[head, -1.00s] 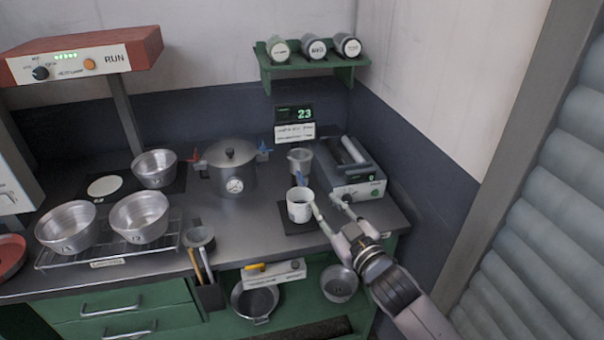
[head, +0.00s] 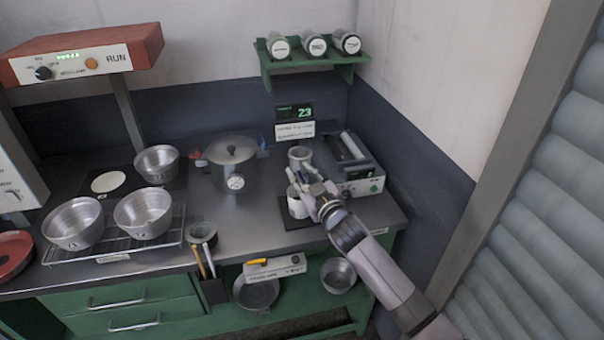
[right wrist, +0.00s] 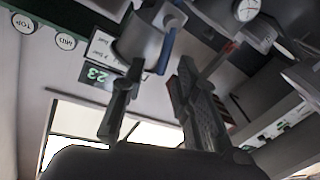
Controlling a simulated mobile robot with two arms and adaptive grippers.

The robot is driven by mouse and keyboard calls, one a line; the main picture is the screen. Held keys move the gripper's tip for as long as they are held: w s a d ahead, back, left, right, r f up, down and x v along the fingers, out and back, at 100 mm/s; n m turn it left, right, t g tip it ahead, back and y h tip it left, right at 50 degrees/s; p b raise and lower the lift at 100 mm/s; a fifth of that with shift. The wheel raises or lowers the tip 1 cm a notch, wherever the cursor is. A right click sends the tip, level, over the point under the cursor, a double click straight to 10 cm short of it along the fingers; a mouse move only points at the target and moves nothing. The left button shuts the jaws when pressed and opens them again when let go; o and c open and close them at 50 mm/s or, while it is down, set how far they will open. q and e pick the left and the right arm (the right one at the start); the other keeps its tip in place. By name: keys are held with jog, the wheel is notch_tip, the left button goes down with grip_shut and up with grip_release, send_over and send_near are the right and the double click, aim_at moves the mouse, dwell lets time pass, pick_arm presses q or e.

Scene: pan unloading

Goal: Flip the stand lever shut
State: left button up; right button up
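The grey metal cylinder (head: 300,153) stands at the back right of the bench, just beyond my right gripper (head: 303,172). A blue lever (right wrist: 166,52) shows upright along this cylinder in the right wrist view; I take it as the stand lever. In the head view my fingers mostly hide it. My right gripper is open, its two fingers (right wrist: 155,80) apart with nothing between the tips; the lever lies ahead of the gap. My left gripper is not in view.
A grey device (head: 362,187) stands right of the cylinder. A lidded pot (head: 233,170) with a dial stands to the left. Metal bowls (head: 143,213) sit on a wire rack. A display (head: 295,113) reads 23. Clear bench lies in front of the pot.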

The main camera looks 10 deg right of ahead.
grip_shut()
dwell(0.3)
jog(key=shift+a+f+n+p, duration=0.15)
jog(key=shift+a+n+p, duration=0.3)
jog(key=shift+n, duration=0.55)
grip_release()
